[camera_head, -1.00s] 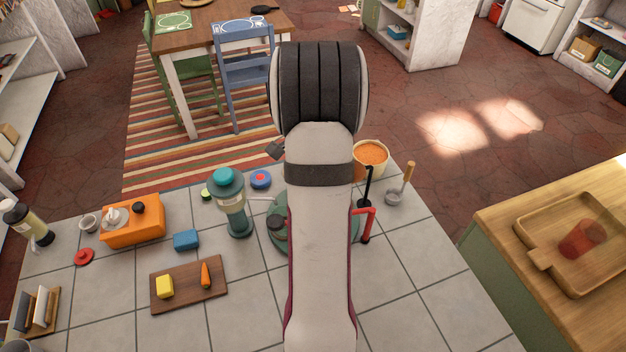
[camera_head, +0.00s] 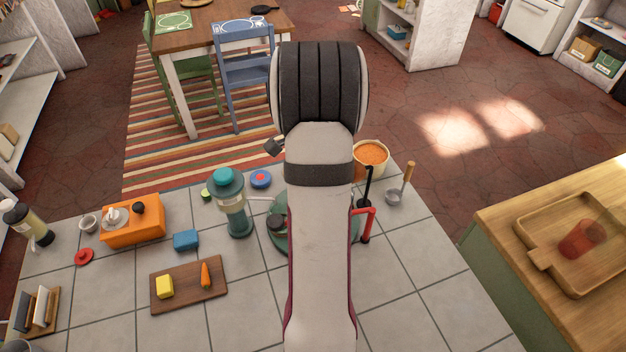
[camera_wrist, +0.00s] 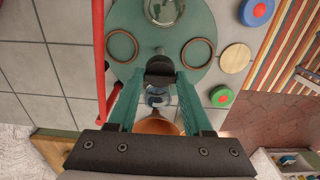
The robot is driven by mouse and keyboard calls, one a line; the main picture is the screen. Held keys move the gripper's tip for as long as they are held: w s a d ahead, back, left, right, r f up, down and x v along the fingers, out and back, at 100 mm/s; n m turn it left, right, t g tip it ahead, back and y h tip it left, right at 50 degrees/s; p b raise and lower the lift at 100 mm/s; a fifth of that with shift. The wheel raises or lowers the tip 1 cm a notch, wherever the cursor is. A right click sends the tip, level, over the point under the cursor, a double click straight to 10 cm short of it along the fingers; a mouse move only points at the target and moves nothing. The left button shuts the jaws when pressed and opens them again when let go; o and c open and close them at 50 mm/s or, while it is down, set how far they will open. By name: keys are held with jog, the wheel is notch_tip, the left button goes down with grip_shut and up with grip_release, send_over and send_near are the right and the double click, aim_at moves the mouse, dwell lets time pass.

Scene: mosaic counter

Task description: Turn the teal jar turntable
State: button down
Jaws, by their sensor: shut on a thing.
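The teal turntable (camera_head: 284,243) is a round disc on the tiled counter, largely hidden behind my arm in the head view. In the wrist view, the turntable (camera_wrist: 160,38) carries a glass jar (camera_wrist: 163,10) and two brown rings, one on each side (camera_wrist: 122,46). My gripper (camera_wrist: 161,78) has its teal fingers on either side of a dark knob (camera_wrist: 160,66) near the disc's edge and is shut on it. My gripper is hidden in the head view.
A teal-lidded canister (camera_head: 232,205) stands left of the turntable. A cutting board (camera_head: 188,286) lies at front left. The front right tiles are clear.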

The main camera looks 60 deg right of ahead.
jog(key=c, duration=0.6)
grip_release()
notch_tip(320, 180, up, 16)
jog(key=w+a+n+y, duration=0.1)
jog(key=w+a+n, duration=0.35)
jog(key=a, duration=0.85)
jog(key=w+a+n, duration=0.1)
jog(key=a+n, duration=0.6)
jog(key=a, duration=0.6)
jog(key=s+a+f+n, duration=0.3)
jog(key=s+a+n, duration=0.2)
jog(key=a, duration=0.2)
jog(key=s+a+f+n, duration=0.3)
jog(key=s+a+n, duration=0.2)
jog(key=a, duration=0.2)
jog(key=shift+s+f+y, duration=0.35)
jog(key=shift+y, duration=0.05)
